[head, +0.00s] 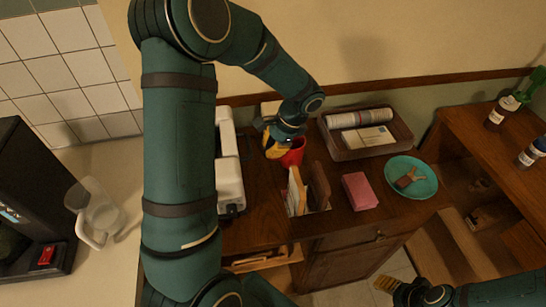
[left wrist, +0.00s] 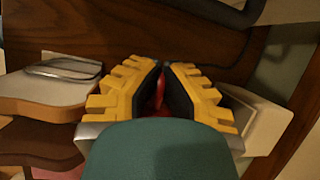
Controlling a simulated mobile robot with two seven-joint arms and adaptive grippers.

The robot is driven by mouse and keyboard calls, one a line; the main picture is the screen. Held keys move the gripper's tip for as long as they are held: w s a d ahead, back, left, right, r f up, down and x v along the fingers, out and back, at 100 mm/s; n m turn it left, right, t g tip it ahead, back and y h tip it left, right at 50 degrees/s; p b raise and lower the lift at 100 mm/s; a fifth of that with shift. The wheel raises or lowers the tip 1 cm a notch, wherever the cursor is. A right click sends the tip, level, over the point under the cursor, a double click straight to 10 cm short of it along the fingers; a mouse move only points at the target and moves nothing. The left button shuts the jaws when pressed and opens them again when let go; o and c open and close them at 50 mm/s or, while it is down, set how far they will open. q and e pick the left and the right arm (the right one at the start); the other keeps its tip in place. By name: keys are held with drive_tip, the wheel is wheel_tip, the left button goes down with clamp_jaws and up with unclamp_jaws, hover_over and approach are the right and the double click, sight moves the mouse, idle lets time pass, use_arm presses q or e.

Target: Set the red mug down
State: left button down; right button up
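The red mug (head: 294,152) is at the back of the dark wooden cabinet top, partly covered by my left gripper. My left gripper (head: 277,148) reaches down at the mug's left side. In the left wrist view its yellow fingers (left wrist: 163,78) come close together, with a narrow strip of the red mug (left wrist: 160,92) between them, so it looks shut on the mug. Most of the mug is hidden there. I cannot tell whether its base touches the wood. My right gripper (head: 388,284) is low at the bottom right, away from the mug; its finger opening is unclear.
A holder with upright boards (head: 297,192) stands just in front of the mug. A white appliance (head: 229,165) is to its left. A tray (head: 350,153) with papers lies behind right. A pink block (head: 360,191) and teal plate (head: 411,166) are farther right, with some bare wood between.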

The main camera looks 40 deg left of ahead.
use_arm(q)
drive_tip(key=shift+f, duration=1.75)
drive_tip(key=shift+f+b, duration=0.2)
drive_tip(key=shift+b, duration=0.2)
drive_tip(key=c, duration=1.1)
unclamp_jaws()
drive_tip(key=shift+c, duration=0.2)
drive_tip(key=shift+r, duration=0.1)
